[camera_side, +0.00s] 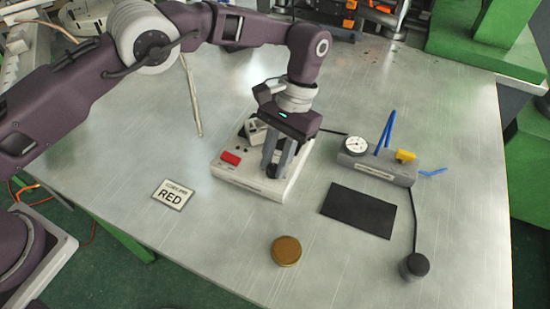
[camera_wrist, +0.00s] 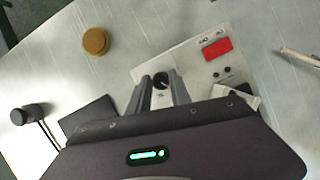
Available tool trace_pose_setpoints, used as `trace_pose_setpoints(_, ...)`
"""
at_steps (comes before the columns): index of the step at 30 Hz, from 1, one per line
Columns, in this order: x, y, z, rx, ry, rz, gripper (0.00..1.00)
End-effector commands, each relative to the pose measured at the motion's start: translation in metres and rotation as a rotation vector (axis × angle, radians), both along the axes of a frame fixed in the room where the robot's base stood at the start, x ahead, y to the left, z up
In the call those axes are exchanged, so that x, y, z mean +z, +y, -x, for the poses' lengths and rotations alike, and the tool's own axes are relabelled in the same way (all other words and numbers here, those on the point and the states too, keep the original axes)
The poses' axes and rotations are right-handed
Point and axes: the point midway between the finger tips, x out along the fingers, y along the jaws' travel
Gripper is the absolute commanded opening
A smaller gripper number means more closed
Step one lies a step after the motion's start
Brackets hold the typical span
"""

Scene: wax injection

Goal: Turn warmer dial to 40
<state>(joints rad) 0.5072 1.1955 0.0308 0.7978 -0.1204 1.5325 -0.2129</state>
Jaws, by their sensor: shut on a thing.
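The warmer (camera_side: 240,181) is a white box near the middle of the table, with a red part (camera_side: 230,158) at its left in the side view. The wrist view also shows the warmer's white face (camera_wrist: 150,70). Its dial (camera_wrist: 160,82) is a small dark round knob between my fingers in the wrist view. My gripper (camera_side: 270,172) points down over the warmer's front right part. In the wrist view my gripper (camera_wrist: 160,78) is shut on the dial, one finger on each side. The dial is hidden by the fingers in the side view, and I cannot read its setting.
A grey block with a gauge (camera_side: 355,146), yellow knob (camera_side: 405,156) and blue tubes stands right of the warmer.

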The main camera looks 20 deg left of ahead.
Motion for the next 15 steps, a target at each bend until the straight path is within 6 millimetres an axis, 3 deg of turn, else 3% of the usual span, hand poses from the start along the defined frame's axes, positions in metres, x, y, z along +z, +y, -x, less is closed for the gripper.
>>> trace_pose_setpoints(14,0.0002,-0.0003,-0.0010,-0.013,-0.004,0.001,0.00)
trace_pose_setpoints(15,0.0002,-0.0003,-0.0010,-0.013,-0.004,0.001,0.27)
